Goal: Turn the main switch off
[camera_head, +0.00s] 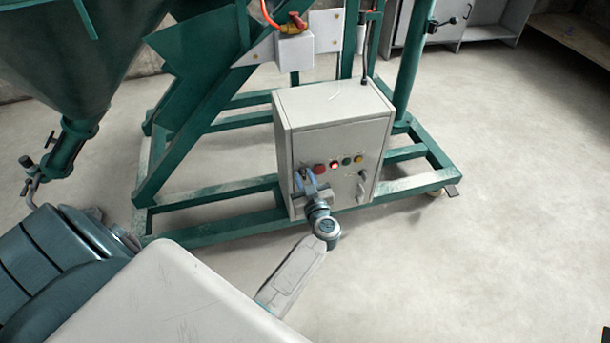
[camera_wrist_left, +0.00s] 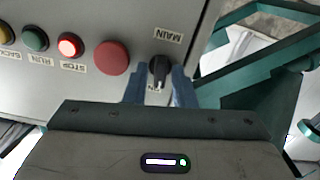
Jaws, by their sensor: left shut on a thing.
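The main switch (camera_wrist_left: 160,70) is a small black knob on the grey panel, under an upside-down "MAIN" label in the left wrist view. It stands nearly in line with the picture's vertical, and part of a label below it is hidden. My left gripper (camera_wrist_left: 159,86) has one blue finger on each side of the knob and is shut on it. In the head view my left gripper (camera_head: 306,183) is at the left part of the control box's (camera_head: 340,145) front and hides the switch. My right gripper is in neither view.
Beside the switch are a large red button (camera_wrist_left: 112,58), a lit red stop button (camera_wrist_left: 70,46), a green run button (camera_wrist_left: 35,40) and a yellow button (camera_head: 358,158). The box sits on a green frame (camera_head: 210,228). Open floor (camera_head: 500,250) lies right.

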